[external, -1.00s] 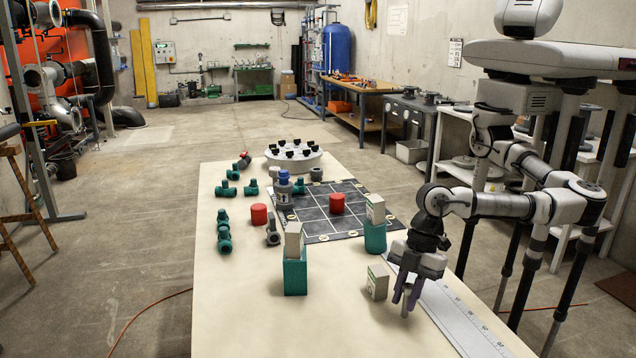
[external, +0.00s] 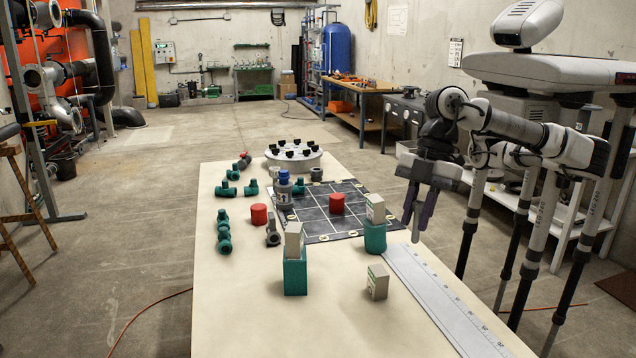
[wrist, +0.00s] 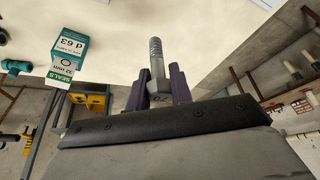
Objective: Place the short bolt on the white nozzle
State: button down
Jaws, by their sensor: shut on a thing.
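My gripper (external: 419,208) is raised above the right edge of the table in the external view. In the wrist view its purple fingers (wrist: 158,84) are shut on a grey hex-headed bolt (wrist: 156,56), with the threaded shank pointing away from the palm. In the external view the end of the bolt (external: 415,236) shows below the fingers, clear of the table. I cannot make out a white nozzle for certain in either view.
A white round stand (external: 293,163) with several black caps stands at the table's far end. A long ruler (external: 440,302) lies along the right edge.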

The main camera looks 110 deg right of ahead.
jog(key=w+d+r+m+h+p, duration=0.1)
jog(key=w+d+r+m+p, duration=0.3)
jog(key=w+d, duration=1.35)
jog(key=w+d+r+m+h+p, duration=0.15)
jog(key=w+d, duration=0.35)
jog(key=d, duration=0.7)
jog(key=w+d+r+m+h+p, duration=0.1)
jog(key=w+d+r+m, duration=0.2)
jog(key=d, duration=0.9)
jog(key=s+d+m+h+p, duration=0.1)
jog(key=s+d+m+p, duration=0.35)
jog(key=d, duration=1.55)
jog(key=s+d+m+h, duration=0.1)
jog(key=s+d, duration=0.6)
jog(key=d, duration=1.3)
jog(key=shift+d+f+p, duration=0.1)
jog(key=shift+d+f, duration=0.1)
jog(key=shift+f, duration=3.15)
jog(key=shift+d+f+p, duration=0.1)
jog(key=shift+d+f, duration=0.1)
jog(key=shift+f, duration=3.15)
jog(key=shift+d+f+p, duration=0.1)
jog(key=shift+d+f, duration=0.1)
jog(key=shift+f, duration=3.15)
